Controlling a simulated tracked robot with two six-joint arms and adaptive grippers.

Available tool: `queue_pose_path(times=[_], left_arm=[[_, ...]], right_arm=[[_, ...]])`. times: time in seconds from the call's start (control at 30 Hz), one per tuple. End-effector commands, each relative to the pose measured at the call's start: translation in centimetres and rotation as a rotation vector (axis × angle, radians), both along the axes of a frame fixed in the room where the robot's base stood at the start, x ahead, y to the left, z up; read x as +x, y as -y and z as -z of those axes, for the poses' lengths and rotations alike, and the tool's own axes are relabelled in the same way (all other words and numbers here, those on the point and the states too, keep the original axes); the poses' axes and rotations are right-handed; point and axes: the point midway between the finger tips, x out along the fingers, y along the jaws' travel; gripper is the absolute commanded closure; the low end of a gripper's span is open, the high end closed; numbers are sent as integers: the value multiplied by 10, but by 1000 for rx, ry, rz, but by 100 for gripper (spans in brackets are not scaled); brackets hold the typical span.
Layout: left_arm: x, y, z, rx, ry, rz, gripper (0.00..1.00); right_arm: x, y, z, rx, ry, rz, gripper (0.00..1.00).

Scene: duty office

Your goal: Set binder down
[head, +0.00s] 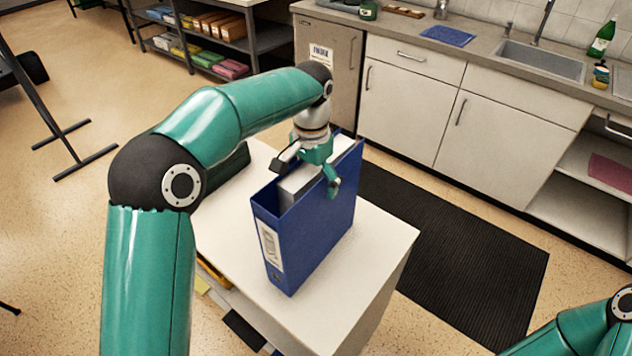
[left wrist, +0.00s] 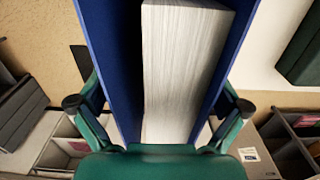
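The blue binder (head: 318,228) stands upright on the white top of a small cabinet (head: 375,262), its labelled spine facing the front left. White paper shows between its covers. My left gripper (head: 308,173) is over the binder's upper edge with its fingers spread, one on each side. In the left wrist view, the binder (left wrist: 100,45) and its paper stack fill the middle between the two fingers (left wrist: 158,106), with gaps visible beside the covers. My right gripper is out of view; only part of the right arm shows at lower right.
A dark green object (head: 226,172) is on the cabinet top behind the binder, partly hidden by my left arm. A counter with a sink (head: 540,62) runs along the back right. A black mat (head: 450,255) lies on the floor. The cabinet top's right side is clear.

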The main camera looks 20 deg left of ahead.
Motion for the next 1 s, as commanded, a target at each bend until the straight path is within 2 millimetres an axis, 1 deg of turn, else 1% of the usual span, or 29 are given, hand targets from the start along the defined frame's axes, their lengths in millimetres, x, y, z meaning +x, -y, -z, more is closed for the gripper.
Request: queue_pose_path(times=[0.23,0.37,0.47,0.7,0.8,0.9,1.0], left_arm=[[0,0,-2,0,1,0,0],[1,0,-10,0,3,0,0],[1,0,-24,0,4,0,0],[1,0,-74,-1,5,-2,0],[1,0,-92,0,3,0,0],[1,0,-107,0,3,0,0],[1,0,-116,1,1,-1,0]], right_arm=[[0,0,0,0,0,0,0],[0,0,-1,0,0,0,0],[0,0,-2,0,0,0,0],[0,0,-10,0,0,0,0],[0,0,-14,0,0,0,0],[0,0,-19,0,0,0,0],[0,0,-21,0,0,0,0]])
